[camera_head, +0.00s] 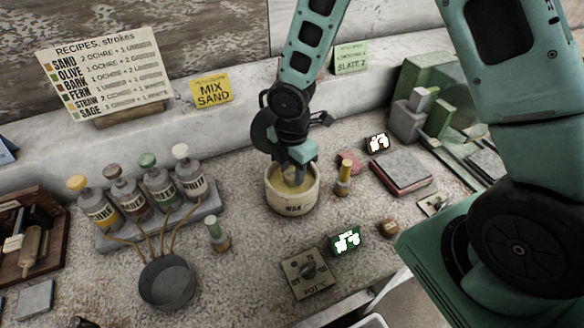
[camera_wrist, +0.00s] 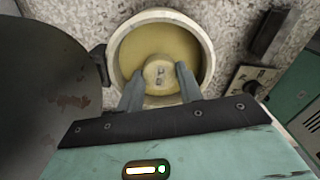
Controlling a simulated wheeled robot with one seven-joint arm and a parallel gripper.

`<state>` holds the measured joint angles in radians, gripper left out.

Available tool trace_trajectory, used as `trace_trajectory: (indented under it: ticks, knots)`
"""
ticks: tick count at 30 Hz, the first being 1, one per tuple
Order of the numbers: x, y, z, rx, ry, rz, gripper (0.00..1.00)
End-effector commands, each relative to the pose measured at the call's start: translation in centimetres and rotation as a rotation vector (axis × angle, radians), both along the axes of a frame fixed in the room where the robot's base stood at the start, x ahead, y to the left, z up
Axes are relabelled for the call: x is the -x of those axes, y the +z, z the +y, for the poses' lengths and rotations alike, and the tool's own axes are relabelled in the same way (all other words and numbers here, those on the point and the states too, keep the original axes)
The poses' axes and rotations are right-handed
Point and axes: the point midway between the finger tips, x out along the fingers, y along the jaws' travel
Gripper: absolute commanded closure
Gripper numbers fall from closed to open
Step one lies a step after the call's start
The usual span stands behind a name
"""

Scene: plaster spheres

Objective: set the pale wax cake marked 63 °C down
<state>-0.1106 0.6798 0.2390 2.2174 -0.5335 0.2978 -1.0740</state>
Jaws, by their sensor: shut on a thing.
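My gripper (camera_wrist: 160,84) is shut on a pale round wax cake (camera_wrist: 158,68) in the wrist view. The cake has dark marks on its top, too small to read. It is over or inside a cream round pot (camera_wrist: 119,50) with a yellowish inside. I cannot tell whether the cake touches what is in the pot. In the head view, my gripper (camera_head: 294,178) reaches down into the mouth of the pot (camera_head: 292,205), near the middle of the bench. The cake is mostly hidden there by the fingers.
A dial box (camera_head: 311,273) and a lit green display (camera_head: 346,242) stand in front of the pot. A small yellow-topped bottle (camera_head: 343,180) is close on its right. A rack of labelled bottles (camera_head: 160,190) and a dark grey bowl (camera_head: 168,284) are at left. Bench between bowl and dial box is mostly clear.

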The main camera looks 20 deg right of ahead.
Motion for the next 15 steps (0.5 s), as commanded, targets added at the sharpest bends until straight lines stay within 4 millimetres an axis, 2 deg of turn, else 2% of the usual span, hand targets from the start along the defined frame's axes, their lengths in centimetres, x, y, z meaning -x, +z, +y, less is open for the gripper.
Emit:
trace_trajectory:
  ticks: [12, 13, 15]
  knots:
    - [0.0, -0.89, 0.0, 0.0, 0.0, 0.0, 0.86]
    - [-0.01, -0.79, 0.0, 0.0, 0.0, 0.0, 0.56]
    - [-0.01, -0.76, 0.0, 0.0, 0.0, 0.0, 0.39]
